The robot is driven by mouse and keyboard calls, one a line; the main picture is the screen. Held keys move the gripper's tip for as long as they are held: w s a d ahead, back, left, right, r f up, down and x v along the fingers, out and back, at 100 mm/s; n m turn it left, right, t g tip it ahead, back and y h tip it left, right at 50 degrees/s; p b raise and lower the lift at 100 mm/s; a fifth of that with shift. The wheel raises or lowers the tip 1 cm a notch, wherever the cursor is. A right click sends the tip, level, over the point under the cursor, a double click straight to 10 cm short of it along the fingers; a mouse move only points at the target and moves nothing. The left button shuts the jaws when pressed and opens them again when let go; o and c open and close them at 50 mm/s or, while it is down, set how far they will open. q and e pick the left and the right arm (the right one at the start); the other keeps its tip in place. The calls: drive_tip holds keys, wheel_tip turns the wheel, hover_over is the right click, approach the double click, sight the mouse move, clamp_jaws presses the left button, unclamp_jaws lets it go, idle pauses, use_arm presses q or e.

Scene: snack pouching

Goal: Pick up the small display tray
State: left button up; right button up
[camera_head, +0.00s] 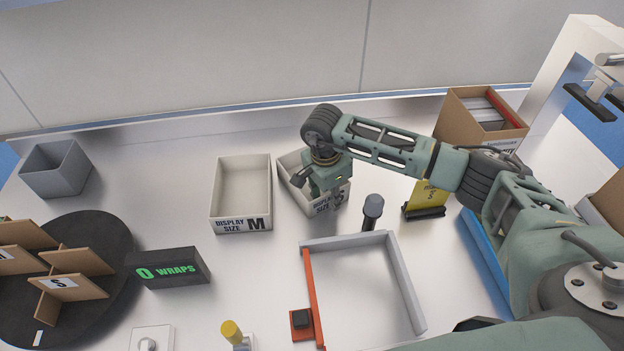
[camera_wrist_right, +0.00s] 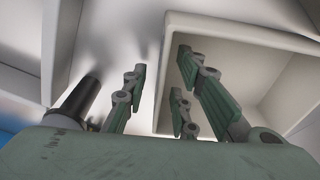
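The small display tray (camera_head: 321,206) is a white open box labelled "DISPLAY SIZE", its size letter partly hidden. It stands on the table just right of the M tray. My right gripper (camera_head: 318,182) is over it, pointing down, and hides part of its inside. In the right wrist view the tray (camera_wrist_right: 245,65) fills the right side and looks empty. There my right gripper (camera_wrist_right: 160,75) is open, with one finger outside the tray's wall and two fingers over its inside. Whether they touch the wall I cannot tell. My left gripper is not in view.
The M tray (camera_head: 242,180) stands close on the left. A black "WRAPS" box (camera_head: 168,268) and a grey bin (camera_head: 58,170) stand further left.

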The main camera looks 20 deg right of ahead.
clamp_jaws()
drive_tip(key=shift+r, duration=0.1)
idle(0.3)
